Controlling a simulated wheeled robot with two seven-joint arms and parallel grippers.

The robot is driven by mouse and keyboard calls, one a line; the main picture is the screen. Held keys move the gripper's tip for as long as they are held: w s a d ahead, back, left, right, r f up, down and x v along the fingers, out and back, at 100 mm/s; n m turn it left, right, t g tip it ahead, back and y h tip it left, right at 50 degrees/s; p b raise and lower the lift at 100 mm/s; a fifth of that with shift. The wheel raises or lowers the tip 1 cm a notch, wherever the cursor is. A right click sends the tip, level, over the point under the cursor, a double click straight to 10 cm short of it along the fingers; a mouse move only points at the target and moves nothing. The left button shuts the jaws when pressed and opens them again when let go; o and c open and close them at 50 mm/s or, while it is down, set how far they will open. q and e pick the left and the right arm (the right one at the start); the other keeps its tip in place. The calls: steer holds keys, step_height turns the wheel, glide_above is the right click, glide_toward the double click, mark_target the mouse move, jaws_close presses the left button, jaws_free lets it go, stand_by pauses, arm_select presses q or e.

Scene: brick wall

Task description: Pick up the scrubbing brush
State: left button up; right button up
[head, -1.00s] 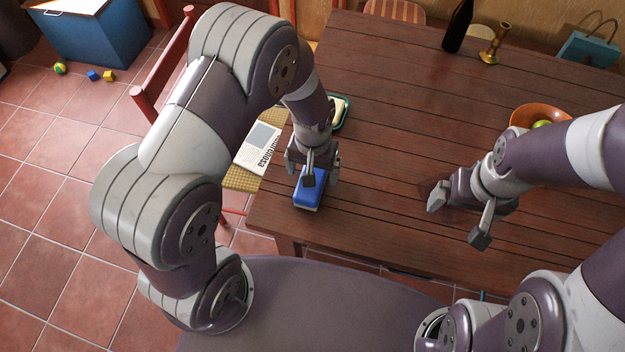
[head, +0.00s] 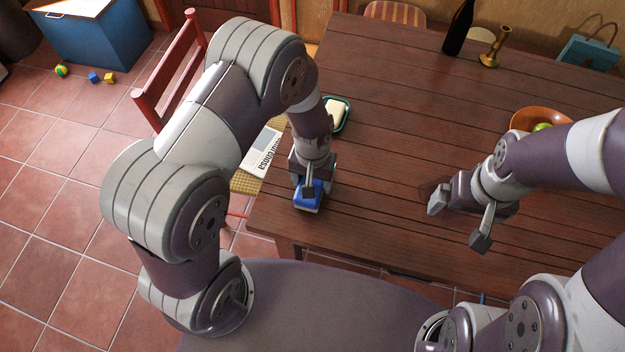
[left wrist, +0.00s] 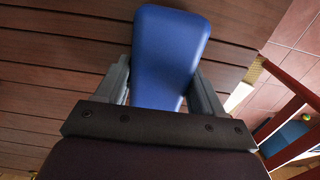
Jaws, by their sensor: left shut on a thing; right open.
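The scrubbing brush (head: 309,197) has a blue back and sits at the left front edge area of the wooden table. In the left wrist view the blue brush (left wrist: 168,55) lies between the two grey fingers. My left gripper (head: 311,188) points down over the brush and is shut on it. Its bristles are mostly hidden. I cannot tell whether the brush is clear of the table. My right gripper (head: 460,222) is open and empty above the table at the right, well apart from the brush.
A red chair (head: 172,80) holds a newspaper (head: 261,150). The middle of the table is clear.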

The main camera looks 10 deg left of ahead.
arm_select(q)
steer(key=r, duration=0.4)
steer(key=shift+w+d, duration=0.15)
steer(key=shift+d, duration=0.15)
steer(key=w+d+r, duration=0.3)
steer(key=d+r, duration=0.3)
steer(key=d, duration=0.4)
steer(key=shift+d+r+b, duration=0.3)
steer(key=shift+b, duration=0.15)
